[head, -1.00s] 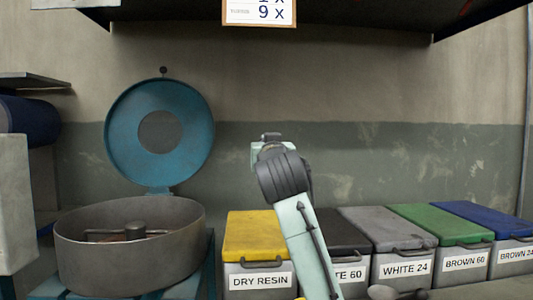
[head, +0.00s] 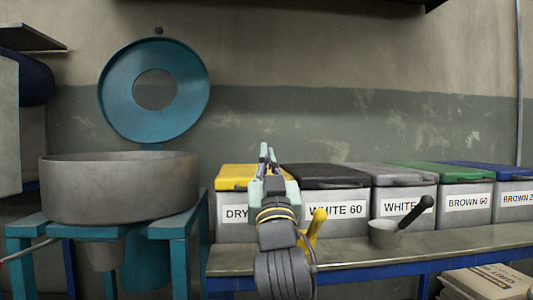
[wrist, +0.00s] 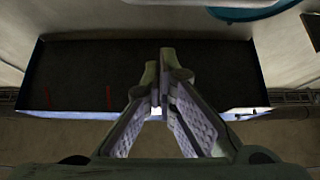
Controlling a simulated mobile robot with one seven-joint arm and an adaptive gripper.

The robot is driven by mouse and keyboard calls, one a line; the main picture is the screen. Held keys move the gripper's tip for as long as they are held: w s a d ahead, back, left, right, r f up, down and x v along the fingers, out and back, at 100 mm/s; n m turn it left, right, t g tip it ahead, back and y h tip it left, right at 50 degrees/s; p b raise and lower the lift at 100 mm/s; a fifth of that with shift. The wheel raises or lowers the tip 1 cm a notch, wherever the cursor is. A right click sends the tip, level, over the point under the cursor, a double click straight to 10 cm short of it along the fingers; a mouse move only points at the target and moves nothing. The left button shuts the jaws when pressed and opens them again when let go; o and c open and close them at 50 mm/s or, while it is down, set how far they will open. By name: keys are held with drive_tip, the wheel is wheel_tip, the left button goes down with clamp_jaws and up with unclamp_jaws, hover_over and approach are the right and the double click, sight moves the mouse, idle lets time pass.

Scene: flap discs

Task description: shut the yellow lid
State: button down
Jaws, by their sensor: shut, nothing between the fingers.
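The yellow lid (head: 236,178) lies on top of the grey bin (head: 229,222) labelled DRY RESIN, at the left end of the bin row. It looks flat and level with the lids beside it; I see no clear gap under it. My gripper (head: 266,148) points upward in front of the lid's right part and hides some of it, and some of the label. I cannot tell whether it touches the lid. Its fingers are together and empty, as the wrist view also shows (wrist: 160,88). The lid is not visible in the wrist view.
Bins with black (head: 322,176), grey, green and blue lids stand to the right. A metal scoop (head: 386,233) and an unclear yellow piece (head: 313,232) are near the bench front (head: 450,243). A round metal pan (head: 120,188) and raised blue ring (head: 155,90) are left. A dark shelf (wrist: 110,75) hangs overhead.

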drive_tip(key=shift+s+f, duration=0.2)
drive_tip(key=shift+f, duration=0.6)
drive_tip(key=shift+r, duration=0.1)
